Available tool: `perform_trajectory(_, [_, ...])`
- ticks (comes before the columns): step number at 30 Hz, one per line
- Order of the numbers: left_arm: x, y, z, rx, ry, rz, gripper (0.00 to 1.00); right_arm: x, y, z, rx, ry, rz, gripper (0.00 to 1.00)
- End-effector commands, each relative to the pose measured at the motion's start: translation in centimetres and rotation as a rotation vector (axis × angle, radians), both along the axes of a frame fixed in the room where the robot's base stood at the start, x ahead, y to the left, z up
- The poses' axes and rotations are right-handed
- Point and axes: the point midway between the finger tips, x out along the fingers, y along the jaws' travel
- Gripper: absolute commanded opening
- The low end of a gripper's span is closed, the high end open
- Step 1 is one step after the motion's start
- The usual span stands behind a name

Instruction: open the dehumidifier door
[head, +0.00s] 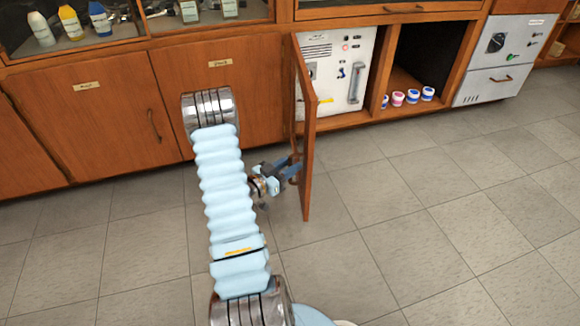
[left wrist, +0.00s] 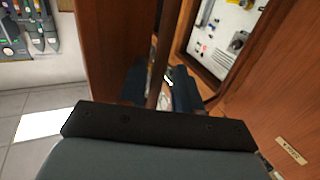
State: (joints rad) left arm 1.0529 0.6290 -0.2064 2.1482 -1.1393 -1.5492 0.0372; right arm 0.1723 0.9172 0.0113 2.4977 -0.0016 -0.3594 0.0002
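A wooden cabinet door (head: 307,140) stands swung out from the cabinet front, seen nearly edge-on in the head view. A white panel with knobs and a grey handle (head: 335,70) shows in the compartment behind it; it also shows in the left wrist view (left wrist: 227,35). My right gripper is not in view. No label naming the dehumidifier is readable.
Closed wooden cabinet doors (head: 95,115) stand left of the open door. An open dark compartment with several small cups (head: 398,98) is to the right, then a white appliance (head: 500,62). The tiled floor (head: 420,220) right of the door is clear.

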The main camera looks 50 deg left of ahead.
Motion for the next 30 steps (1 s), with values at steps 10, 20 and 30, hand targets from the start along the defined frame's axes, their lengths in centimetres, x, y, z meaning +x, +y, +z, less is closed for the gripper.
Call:
perform_trajectory(10, [-0.5, -0.2, -0.1, -0.003, 0.002, -0.003, 0.34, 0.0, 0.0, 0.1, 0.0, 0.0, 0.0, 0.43])
perform_trajectory(20, [-7.4, -0.5, 0.0, -0.003, 0.004, 0.002, 0.34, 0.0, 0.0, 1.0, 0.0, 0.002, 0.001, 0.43])
perform_trajectory(30, [-13.3, -0.9, -0.1, -0.003, 0.002, -0.001, 0.34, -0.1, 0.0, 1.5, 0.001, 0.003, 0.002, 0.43])
